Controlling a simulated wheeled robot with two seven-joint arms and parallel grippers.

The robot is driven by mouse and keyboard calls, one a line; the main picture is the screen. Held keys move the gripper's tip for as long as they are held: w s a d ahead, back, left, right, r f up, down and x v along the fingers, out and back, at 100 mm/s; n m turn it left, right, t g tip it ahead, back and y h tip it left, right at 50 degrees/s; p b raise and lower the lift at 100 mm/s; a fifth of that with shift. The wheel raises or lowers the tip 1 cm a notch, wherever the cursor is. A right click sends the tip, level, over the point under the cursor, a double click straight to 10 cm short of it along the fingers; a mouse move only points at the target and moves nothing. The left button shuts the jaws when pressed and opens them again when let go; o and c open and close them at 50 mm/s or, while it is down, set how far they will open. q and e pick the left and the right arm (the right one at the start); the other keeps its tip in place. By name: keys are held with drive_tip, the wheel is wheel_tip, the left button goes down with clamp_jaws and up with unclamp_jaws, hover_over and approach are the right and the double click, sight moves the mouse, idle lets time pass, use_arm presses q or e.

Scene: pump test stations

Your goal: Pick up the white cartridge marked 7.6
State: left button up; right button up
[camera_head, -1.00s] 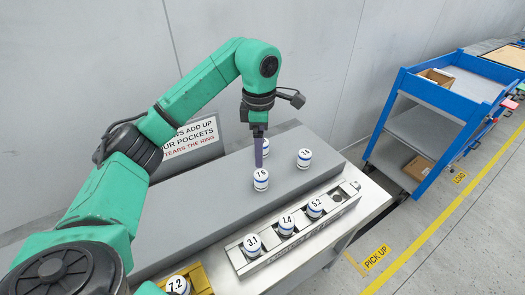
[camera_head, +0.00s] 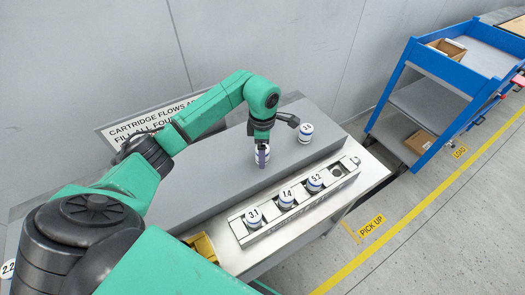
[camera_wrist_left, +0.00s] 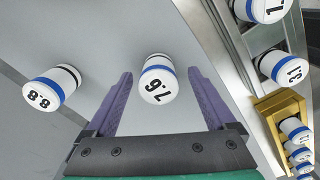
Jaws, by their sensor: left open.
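The white cartridge marked 7.6 (camera_wrist_left: 158,80), with a blue band, stands on the grey raised surface. In the left wrist view it shows between the two purple fingertips of my left gripper (camera_wrist_left: 158,74), with a gap on each side. My left gripper (camera_head: 262,157) is open and points down at it. In the head view the fingers and wrist hide most of this cartridge. Another white cartridge, marked 8.8 (camera_wrist_left: 52,88), stands to the left in the wrist view. My right gripper is not in view.
A metal rack (camera_head: 270,230) holds cartridges marked 3.1 (camera_head: 253,216), 1.4 (camera_head: 286,198) and 5.2 (camera_head: 314,182), with an empty socket at its far end. A yellow holder (camera_wrist_left: 281,103) holds several. A blue cart (camera_head: 410,125) stands at right.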

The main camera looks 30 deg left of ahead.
use_arm(q)
drive_tip(key=shift+c, duration=0.6)
drive_tip(key=shift+w, duration=0.1)
clamp_jaws()
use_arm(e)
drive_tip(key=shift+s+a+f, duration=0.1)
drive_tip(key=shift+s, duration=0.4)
